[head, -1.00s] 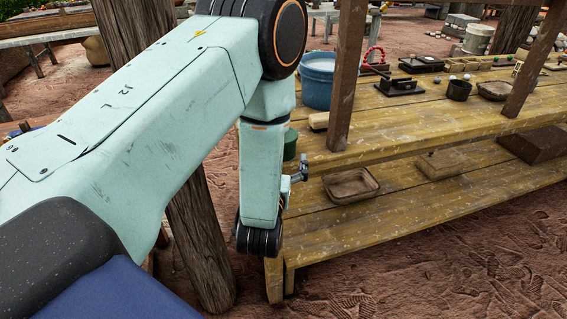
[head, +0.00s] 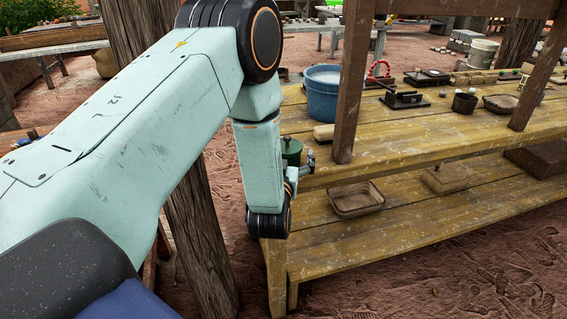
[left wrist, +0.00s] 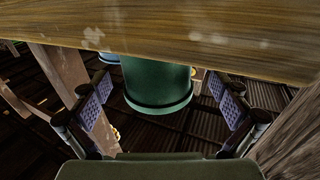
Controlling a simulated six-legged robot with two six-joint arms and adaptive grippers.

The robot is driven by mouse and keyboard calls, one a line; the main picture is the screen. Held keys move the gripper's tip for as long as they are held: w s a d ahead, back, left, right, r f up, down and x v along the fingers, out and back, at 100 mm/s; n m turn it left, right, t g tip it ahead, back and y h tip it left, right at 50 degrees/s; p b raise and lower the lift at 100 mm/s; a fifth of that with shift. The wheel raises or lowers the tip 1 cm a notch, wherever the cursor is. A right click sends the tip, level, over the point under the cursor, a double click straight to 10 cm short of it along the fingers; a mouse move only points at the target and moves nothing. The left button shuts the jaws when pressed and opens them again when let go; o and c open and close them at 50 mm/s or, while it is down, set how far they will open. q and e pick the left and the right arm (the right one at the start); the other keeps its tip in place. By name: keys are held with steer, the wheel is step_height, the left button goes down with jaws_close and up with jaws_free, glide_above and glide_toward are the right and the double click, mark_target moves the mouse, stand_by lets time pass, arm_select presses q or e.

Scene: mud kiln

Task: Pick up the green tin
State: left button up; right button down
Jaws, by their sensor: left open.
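The green tin (head: 291,151) stands on the upper shelf of the wooden bench near its left end, in the head view partly hidden behind my left forearm and gripper. In the left wrist view the green tin (left wrist: 158,84) appears upside down, between the two open fingers, with a gap on each side. My left gripper (head: 307,162) is at the bench's near-left edge, close to the tin; it also shows in the left wrist view (left wrist: 160,92), open and empty. My right gripper is in neither view.
The bench's upper board (left wrist: 230,50) crosses the left wrist view. A wooden post (head: 349,80) and a blue bucket (head: 322,95) stand close to the right of the tin. The lower shelf holds a shallow tray (head: 355,199).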

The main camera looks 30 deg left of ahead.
arm_select(q)
steer(key=shift+w, duration=0.55)
steer(key=shift+a, duration=0.1)
steer(key=shift+a, duration=0.1)
steer(key=shift+c, duration=0.4)
steer(key=c, duration=1.2)
